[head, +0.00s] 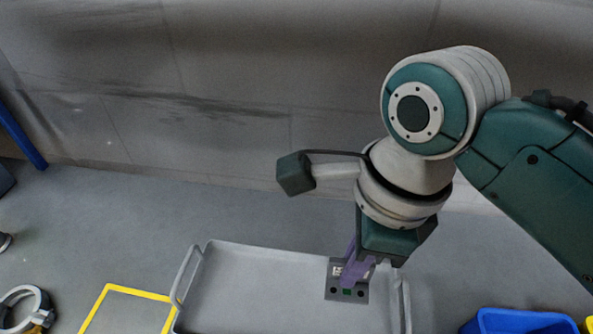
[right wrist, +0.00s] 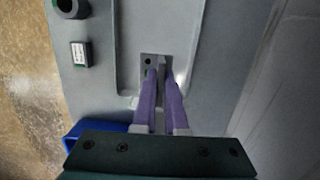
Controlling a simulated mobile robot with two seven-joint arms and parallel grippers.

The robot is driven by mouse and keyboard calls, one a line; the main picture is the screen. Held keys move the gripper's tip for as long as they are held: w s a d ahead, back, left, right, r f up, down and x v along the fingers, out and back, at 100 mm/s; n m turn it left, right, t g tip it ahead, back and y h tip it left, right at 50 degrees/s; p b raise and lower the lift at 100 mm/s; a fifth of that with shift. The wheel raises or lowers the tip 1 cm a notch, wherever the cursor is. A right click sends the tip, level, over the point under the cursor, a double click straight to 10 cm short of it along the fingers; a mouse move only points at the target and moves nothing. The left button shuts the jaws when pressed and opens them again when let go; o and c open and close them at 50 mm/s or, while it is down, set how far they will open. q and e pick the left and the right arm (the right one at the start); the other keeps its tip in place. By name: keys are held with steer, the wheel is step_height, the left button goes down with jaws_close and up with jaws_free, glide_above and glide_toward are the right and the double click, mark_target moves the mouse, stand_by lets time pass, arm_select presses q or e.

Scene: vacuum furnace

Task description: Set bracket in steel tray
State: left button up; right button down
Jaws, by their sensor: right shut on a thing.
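In the right wrist view the bracket (right wrist: 149,62) shows at the tips of the purple fingers (right wrist: 160,92), over the tray's end (right wrist: 128,50). I cannot tell whether the bracket touches the tray floor. The fingers hide part of it. My left gripper is not in view.
A blue bin (head: 520,322) stands right of the tray. A yellow outlined rectangle (head: 138,292) and a pale ring-shaped part (head: 12,298) lie to the left. The tray's middle is clear.

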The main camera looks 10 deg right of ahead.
step_height(320, 180, down, 4)
steer(key=shift+s+f+b, duration=0.15)
steer(key=shift+b, duration=0.25)
step_height(320, 180, down, 4)
steer(key=shift+r+b, duration=0.15)
steer(key=shift+b, duration=0.55)
